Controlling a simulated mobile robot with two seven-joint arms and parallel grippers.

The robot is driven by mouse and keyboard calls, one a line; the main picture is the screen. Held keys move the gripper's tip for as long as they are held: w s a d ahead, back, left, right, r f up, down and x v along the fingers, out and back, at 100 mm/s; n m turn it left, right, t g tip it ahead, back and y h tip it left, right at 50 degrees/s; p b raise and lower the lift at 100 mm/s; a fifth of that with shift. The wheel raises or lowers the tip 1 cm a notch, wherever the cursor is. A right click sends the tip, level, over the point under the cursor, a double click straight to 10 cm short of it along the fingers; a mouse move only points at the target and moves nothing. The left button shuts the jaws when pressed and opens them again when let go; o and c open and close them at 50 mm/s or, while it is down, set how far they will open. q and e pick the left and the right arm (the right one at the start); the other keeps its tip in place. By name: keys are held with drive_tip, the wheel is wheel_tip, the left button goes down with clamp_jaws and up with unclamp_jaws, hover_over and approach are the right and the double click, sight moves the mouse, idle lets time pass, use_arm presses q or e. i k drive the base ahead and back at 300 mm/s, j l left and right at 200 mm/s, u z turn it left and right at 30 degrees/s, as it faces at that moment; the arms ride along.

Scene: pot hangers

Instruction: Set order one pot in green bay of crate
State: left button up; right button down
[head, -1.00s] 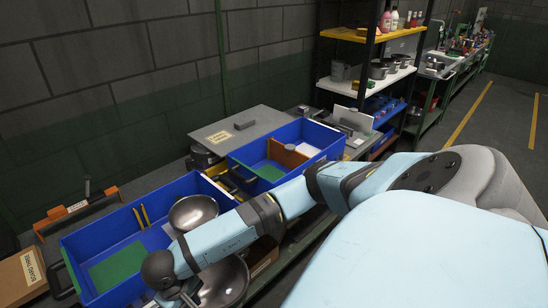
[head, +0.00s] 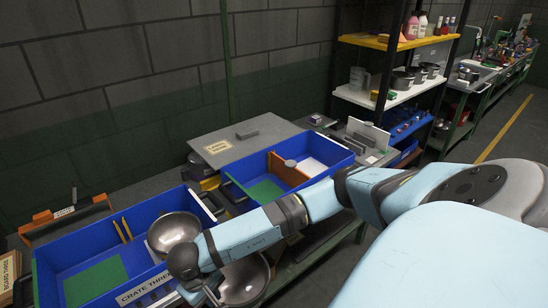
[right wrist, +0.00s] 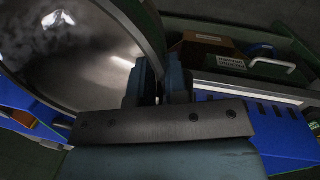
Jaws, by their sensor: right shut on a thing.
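My right gripper (head: 212,294) is shut on the rim of a shiny steel pot (head: 246,279), in front of the near blue crate. The right wrist view shows the pot (right wrist: 75,55) close up, its rim between the fingers (right wrist: 162,82). A second steel pot (head: 172,228) is in the right part of the near crate (head: 62,240), labelled CRATE THREE. That crate has a green bay floor (head: 95,284) at its left. A farther blue crate (head: 318,145) also has a green bay (head: 265,190). My forearm hides part of the near crate. My left gripper is out of view.
A grey lidded surface (head: 245,140) lies behind the crates. A shelf with pots (head: 403,81) and bottles stands at the back right. The far crate has a brown divider (head: 288,172).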

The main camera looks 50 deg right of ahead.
sight(266, 201)
drive_tip(key=k+l, duration=0.1)
drive_tip(key=l, duration=1.05)
drive_tip(key=k+l, duration=0.15)
drive_tip(key=l, duration=0.4)
